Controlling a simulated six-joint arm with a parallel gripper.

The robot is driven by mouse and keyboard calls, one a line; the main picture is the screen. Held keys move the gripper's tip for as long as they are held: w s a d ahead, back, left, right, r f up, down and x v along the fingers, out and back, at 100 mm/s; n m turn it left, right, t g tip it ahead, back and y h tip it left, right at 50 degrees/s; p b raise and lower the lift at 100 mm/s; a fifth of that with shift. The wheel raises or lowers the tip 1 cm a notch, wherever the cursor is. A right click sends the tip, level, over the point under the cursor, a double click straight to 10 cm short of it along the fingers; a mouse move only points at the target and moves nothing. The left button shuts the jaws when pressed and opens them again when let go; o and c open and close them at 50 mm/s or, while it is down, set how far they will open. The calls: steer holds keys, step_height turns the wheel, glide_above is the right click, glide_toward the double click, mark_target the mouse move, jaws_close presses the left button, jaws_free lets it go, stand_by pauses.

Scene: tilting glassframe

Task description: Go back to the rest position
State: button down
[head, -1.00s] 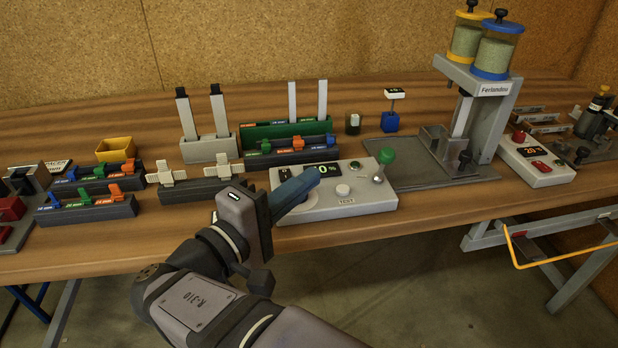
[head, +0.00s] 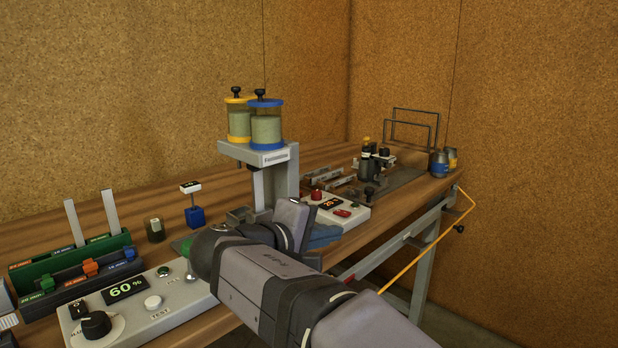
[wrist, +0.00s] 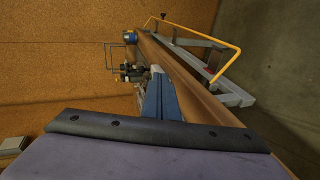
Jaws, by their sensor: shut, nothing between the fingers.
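My gripper (head: 322,237) shows in the head view in front of the bench's middle, partly hidden behind my own grey wrist. Its blue fingers also show in the wrist view (wrist: 160,95), together and with nothing held. They point along the bench towards its far right end. In the head view they overlap the near edge of the white box with red buttons (head: 338,213); I cannot tell whether they touch it. My arm crosses the lower right of the head view, in front of the bench.
The wooden bench (head: 30,236) carries a white control box (head: 185,314) reading 60%, a green rack (head: 75,257) and a dispenser (head: 262,158) with two jars. A yellow bar (head: 420,254) runs along the bench's right side. Open floor shows right of the bench in the wrist view.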

steer(key=d+f+m+g+b, duration=0.2)
steer(key=d+f+m+g, duration=0.15)
steer(key=d, duration=1.35)
steer(key=s+a+f+m+g+y+p, duration=0.1)
steer(key=s+f+g+y+p, duration=0.15)
steer(key=s+f, duration=0.45)
steer(key=s+f+m+g+y+p, duration=0.1)
steer(key=s+f+g+y+p, duration=0.15)
steer(key=s+f, duration=0.45)
steer(key=s+a+f+m+g+y+p, duration=0.3)
steer(key=s+a+f+m+y+p, duration=0.15)
steer(key=s+f, duration=0.7)
step_height(320, 180, up, 28)
steer(key=p, duration=2.7)
steer(key=shift+s+a+h, duration=0.2)
steer(key=shift+s+h, duration=0.05)
steer(key=shift+h, duration=0.1)
